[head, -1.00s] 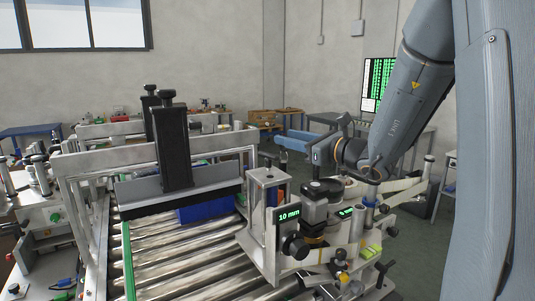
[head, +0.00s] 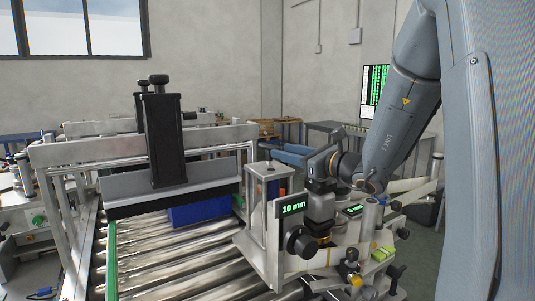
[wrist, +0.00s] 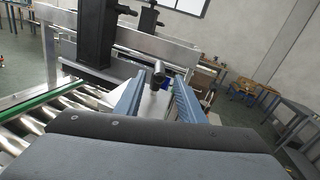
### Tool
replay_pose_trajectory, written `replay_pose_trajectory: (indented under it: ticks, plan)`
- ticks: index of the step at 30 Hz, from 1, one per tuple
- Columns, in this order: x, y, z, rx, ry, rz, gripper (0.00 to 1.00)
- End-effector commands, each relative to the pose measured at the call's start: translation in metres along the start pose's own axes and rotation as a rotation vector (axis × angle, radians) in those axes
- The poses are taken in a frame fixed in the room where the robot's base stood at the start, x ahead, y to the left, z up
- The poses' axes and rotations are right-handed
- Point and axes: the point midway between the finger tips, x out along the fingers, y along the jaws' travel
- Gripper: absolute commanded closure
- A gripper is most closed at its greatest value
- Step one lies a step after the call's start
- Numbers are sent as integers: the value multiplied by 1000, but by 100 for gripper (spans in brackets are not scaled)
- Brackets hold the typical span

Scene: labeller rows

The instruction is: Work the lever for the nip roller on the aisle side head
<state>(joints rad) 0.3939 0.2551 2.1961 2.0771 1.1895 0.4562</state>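The aisle side head is the pale metal unit at the right of the conveyor, with a green "10 mm" display (head: 293,207) and a black knob (head: 299,242). Small clamps and handles with black and yellow parts (head: 350,264) sit low on its front; I cannot tell which is the nip roller lever. My gripper (head: 318,165) is over the head, close above its dark cylindrical unit (head: 320,205). In the wrist view my gripper (wrist: 158,92) shows two blue fingers spread apart.
The roller conveyor (head: 165,255) runs at left, with a black press on a metal frame (head: 165,140) above it and a blue box (head: 200,214) beneath. A bench (head: 350,130) and a green-lit screen (head: 375,85) stand behind. Open floor (head: 420,250) lies at right.

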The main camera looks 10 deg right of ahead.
Motion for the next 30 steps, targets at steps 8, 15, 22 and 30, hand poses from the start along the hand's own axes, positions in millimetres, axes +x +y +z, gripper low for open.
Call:
replay_pose_trajectory:
  ticks: [8, 15, 22, 30]
  plan:
    - [39, 2, 2, 0, 0, 5, 64]
    - [68, 2, 2, 1, 0, 3, 64]
    - [76, 2, 1, 0, 0, 3, 64]
    - [76, 2, 1, 0, -1, 3, 83]
